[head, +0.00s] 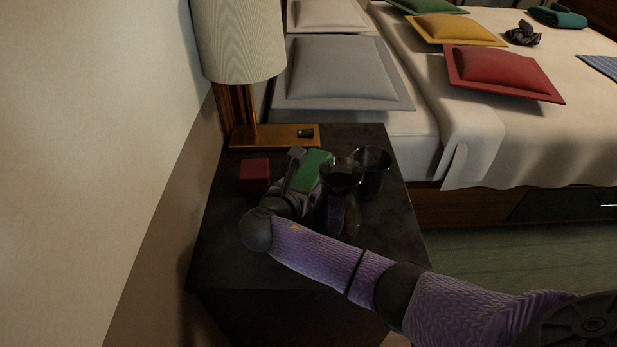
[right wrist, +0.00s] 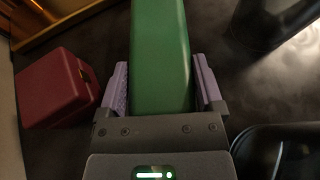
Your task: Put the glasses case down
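The green glasses case (head: 310,170) is a long, smooth block over the dark nightstand (head: 390,235). In the right wrist view the case (right wrist: 161,55) lies lengthwise between the two purple fingers, which meet its sides. My right gripper (head: 301,178) is shut on the case, and its arm reaches in from the lower right. The gripper also shows in the wrist view (right wrist: 163,90). I cannot tell whether the underside of the case touches the nightstand top. My left gripper is not in view.
A small red box (head: 254,172) stands left of the gripper. A lamp (head: 240,45) on a brass base is behind. The nightstand's front part looks clear.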

